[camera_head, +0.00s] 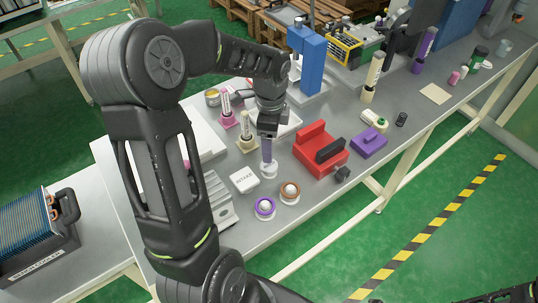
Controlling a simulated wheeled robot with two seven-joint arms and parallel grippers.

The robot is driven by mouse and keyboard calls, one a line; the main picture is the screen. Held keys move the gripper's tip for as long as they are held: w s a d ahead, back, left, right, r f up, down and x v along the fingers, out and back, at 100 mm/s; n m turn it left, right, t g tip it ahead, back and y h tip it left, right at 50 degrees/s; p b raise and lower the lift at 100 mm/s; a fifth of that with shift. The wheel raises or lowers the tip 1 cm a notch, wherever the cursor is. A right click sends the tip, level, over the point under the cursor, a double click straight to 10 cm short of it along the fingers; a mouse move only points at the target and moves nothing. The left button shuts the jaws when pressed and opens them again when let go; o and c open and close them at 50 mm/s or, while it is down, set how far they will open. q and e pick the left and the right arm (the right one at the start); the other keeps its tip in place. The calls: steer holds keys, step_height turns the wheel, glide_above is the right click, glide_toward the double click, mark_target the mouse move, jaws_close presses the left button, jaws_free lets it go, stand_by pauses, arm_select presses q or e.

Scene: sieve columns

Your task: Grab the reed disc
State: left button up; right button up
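I cannot tell for certain which thing is the reed disc. Two round ringed pieces with pale domed centres lie near the table's front edge: one with a purple ring (264,208) and one with a brown ring (290,192). My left gripper (267,134) points down over the table behind them. A grey-purple upright piece (267,151) with a white foot (268,170) is directly under its fingertips. Whether the fingers are around it or only above it is unclear. My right gripper is not in view; only dark parts of mine show at the bottom right.
A white block with lettering (244,180) stands left of the ringed pieces. A red holder (318,150) and a purple block (369,143) stand to the right. Pink-based (227,110) and cream-based (246,133) columns stand behind left. A blue tower (307,62) rises behind.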

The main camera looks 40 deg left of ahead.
mark_target(269, 165)
arm_select(q)
steer(key=shift+s, duration=0.1)
steer(key=shift+f, duration=1.3)
steer(key=shift+f+p, duration=0.25)
steer(key=shift+p, duration=0.05)
steer(key=shift+s+f+p, duration=0.2)
steer(key=shift+f+p, duration=0.35)
steer(key=shift+f, duration=1.8)
steer(key=shift+c, duration=0.2)
steer(key=c, duration=1.4)
